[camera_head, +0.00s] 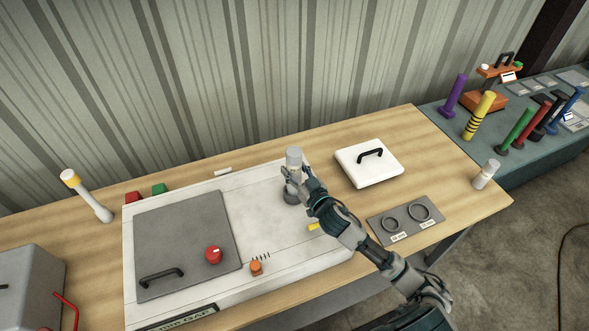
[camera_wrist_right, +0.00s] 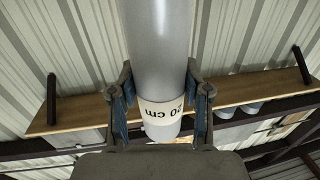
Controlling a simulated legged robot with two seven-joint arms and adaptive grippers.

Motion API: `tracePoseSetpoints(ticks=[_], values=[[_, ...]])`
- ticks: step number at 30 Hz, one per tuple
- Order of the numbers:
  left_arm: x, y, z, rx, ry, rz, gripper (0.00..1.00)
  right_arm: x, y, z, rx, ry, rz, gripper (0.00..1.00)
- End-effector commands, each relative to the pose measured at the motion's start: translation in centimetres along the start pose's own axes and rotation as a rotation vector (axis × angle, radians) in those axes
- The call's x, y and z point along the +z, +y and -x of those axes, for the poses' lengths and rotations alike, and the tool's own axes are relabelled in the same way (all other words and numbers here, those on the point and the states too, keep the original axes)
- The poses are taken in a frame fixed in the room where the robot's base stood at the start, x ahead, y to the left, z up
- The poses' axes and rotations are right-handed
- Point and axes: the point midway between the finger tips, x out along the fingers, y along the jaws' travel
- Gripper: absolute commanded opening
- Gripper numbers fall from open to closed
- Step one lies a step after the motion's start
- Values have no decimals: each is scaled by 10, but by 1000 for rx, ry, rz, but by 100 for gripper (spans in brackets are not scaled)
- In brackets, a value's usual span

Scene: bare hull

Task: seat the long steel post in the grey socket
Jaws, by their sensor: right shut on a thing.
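In the head view the post's pale top (camera_head: 293,156) stands up above my right gripper (camera_head: 296,180), roughly upright. A dark grey round socket (camera_head: 291,198) on the white panel shows right below the gripper. My gripper hides the post's lower part, so I cannot tell whether it is in the socket or above it. My left gripper is not in view.
The white panel (camera_head: 275,232) carries a grey door (camera_head: 185,240), a red knob (camera_head: 213,255) and an orange knob (camera_head: 256,268).

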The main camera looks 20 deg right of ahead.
Motion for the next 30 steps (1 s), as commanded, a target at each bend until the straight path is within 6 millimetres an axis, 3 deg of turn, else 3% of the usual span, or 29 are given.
tracePoseSetpoints(ticks=[8, 9, 12, 23, 30], values=[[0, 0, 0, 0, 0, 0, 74, -1, 0, 0, 0, 4, 1, 0], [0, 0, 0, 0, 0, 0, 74, -2, 0, 0, -1, 4, 1, 55], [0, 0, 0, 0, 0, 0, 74, -1, 0, 0, 0, 3, 0, 77], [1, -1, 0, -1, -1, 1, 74, -2, 0, -1, 0, -1, 0, 77], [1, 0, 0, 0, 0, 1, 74, -45, 1, -1, 0, 5, 0, 77]])
